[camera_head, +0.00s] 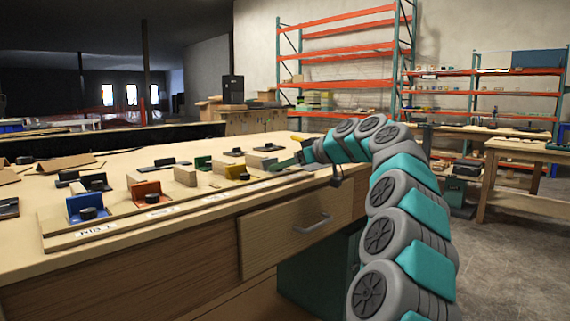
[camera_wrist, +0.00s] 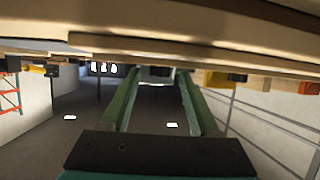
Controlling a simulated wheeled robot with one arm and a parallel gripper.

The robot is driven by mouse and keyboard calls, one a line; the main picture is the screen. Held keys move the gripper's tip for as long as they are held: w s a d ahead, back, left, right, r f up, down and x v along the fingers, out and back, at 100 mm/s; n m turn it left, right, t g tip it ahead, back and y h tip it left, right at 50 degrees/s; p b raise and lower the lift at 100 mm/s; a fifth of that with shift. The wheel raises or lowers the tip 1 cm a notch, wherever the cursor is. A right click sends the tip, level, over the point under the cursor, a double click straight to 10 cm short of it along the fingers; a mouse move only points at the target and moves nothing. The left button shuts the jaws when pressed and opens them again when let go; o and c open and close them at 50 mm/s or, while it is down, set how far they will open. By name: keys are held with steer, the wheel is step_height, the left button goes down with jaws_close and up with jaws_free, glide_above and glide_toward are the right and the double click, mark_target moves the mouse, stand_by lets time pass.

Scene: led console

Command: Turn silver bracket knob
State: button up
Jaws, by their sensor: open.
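The silver bracket (camera_head: 257,161) stands near the right end of the row on the console board, with a dark knob (camera_head: 270,165) at its front. My gripper (camera_head: 284,163) reaches in from the right, close to this bracket and knob. In the wrist view, which looks upside down, the two green fingers of my gripper (camera_wrist: 159,80) are spread apart. A pale, silvery part (camera_wrist: 156,75) shows between their far ends. I cannot tell whether the fingers touch the knob.
A yellow bracket (camera_head: 237,172) stands just left of the silver one. Wooden blocks (camera_head: 185,175), an orange bracket (camera_head: 147,193) and a blue bracket (camera_head: 84,207) follow further left. A drawer (camera_head: 295,233) with a handle is below the table's front edge. Shelving stands behind.

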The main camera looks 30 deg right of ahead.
jaws_close()
stand_by(0.5)
